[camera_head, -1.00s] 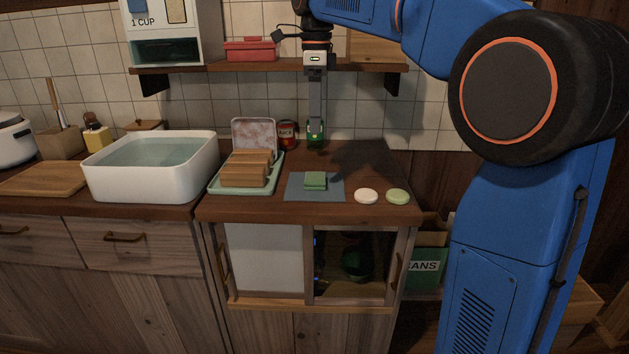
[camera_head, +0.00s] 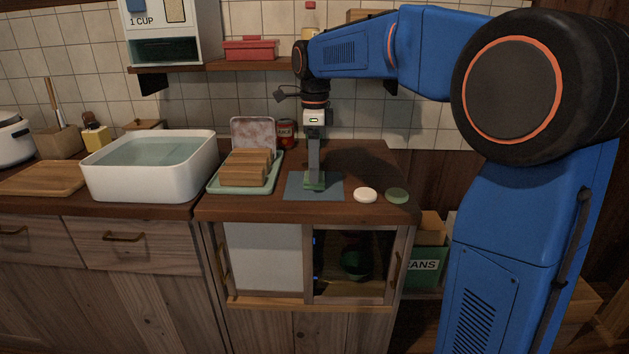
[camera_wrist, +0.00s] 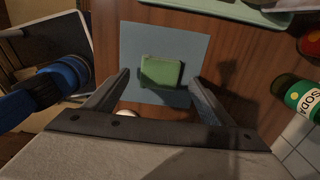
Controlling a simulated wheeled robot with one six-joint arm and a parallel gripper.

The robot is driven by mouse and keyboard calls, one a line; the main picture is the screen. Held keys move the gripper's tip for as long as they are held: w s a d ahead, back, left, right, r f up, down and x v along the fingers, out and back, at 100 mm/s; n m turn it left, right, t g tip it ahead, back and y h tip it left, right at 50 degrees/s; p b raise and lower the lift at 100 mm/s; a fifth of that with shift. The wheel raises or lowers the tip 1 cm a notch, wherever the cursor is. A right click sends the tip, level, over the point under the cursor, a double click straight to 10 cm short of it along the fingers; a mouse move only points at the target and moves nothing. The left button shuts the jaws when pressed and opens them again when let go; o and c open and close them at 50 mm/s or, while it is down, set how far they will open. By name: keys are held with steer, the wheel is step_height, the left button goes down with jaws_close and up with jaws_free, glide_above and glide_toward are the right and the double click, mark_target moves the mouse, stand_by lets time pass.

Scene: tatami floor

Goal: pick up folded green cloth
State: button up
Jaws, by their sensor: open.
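The folded green cloth (camera_wrist: 161,72) lies on a blue-grey mat (camera_wrist: 133,45) on the wooden counter. In the head view the cloth (camera_head: 314,185) shows only in part, at the lower end of my gripper (camera_head: 314,180). In the wrist view my gripper (camera_wrist: 163,88) is open, with one finger to each side of the cloth and gaps between the fingers and the cloth. How high the fingertips are above the mat is hard to tell.
A tray (camera_head: 217,186) with wooden pieces stands left of the mat, beside a white basin (camera_head: 150,180) of water. A white disc (camera_head: 365,195) and a green disc (camera_head: 397,195) lie right.

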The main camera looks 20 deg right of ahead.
steer(key=shift+f, duration=1.2)
steer(key=c, duration=1.2)
steer(key=shift+o, duration=0.2)
step_height(320, 180, up, 10)
steer(key=shift+o, duration=0.5)
